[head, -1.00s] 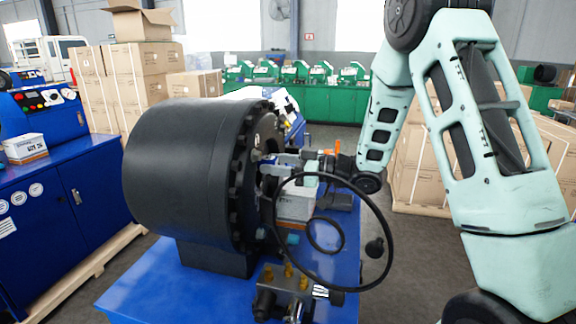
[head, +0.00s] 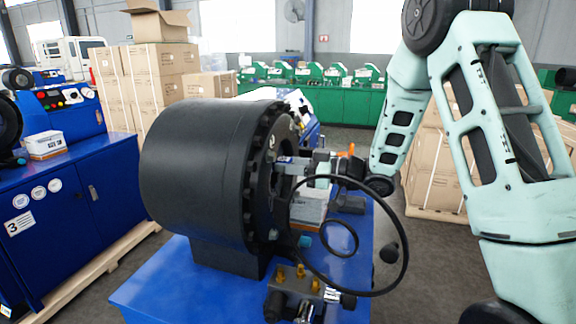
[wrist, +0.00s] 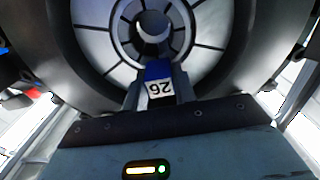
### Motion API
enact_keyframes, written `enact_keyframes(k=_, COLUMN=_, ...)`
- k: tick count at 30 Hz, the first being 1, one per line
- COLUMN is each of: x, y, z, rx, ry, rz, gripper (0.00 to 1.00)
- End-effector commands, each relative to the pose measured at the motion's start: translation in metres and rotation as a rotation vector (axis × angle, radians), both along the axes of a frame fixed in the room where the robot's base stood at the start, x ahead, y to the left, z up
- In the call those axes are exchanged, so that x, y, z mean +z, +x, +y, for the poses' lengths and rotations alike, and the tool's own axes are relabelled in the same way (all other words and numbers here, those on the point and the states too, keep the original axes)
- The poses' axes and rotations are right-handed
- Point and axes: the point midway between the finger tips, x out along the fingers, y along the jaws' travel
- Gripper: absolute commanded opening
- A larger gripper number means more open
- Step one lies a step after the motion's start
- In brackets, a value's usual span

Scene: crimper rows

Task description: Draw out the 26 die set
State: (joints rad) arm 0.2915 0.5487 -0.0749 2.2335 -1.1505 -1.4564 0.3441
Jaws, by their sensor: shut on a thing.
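The black drum-shaped crimper (head: 200,165) stands on a blue bench, its open face turned right. My gripper (head: 302,163) reaches in from the right at this face. In the wrist view my gripper (wrist: 158,80) is shut on the 26 die set (wrist: 160,88), at a block with a blue top and a white label reading 26 upside down. Behind the block, a segmented grey ring (wrist: 152,30) sits in the middle of the crimper's round face. Whether the held block is apart from that ring cannot be told.
A black hose loop (head: 400,255) hangs in front of the crimper face. A valve block with brass fittings (head: 298,285) sits on the blue bench (head: 165,290). A white box (head: 308,207) stands below my gripper. A blue cabinet (head: 75,205) is at left.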

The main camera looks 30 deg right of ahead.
Motion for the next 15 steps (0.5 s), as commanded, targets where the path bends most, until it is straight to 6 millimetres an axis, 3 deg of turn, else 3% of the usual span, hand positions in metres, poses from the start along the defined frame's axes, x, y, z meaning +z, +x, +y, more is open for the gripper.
enact_keyframes(k=15, x=0.002, y=-0.014, z=-0.015, rx=-0.001, ry=0.002, rz=-0.005, gripper=0.0)
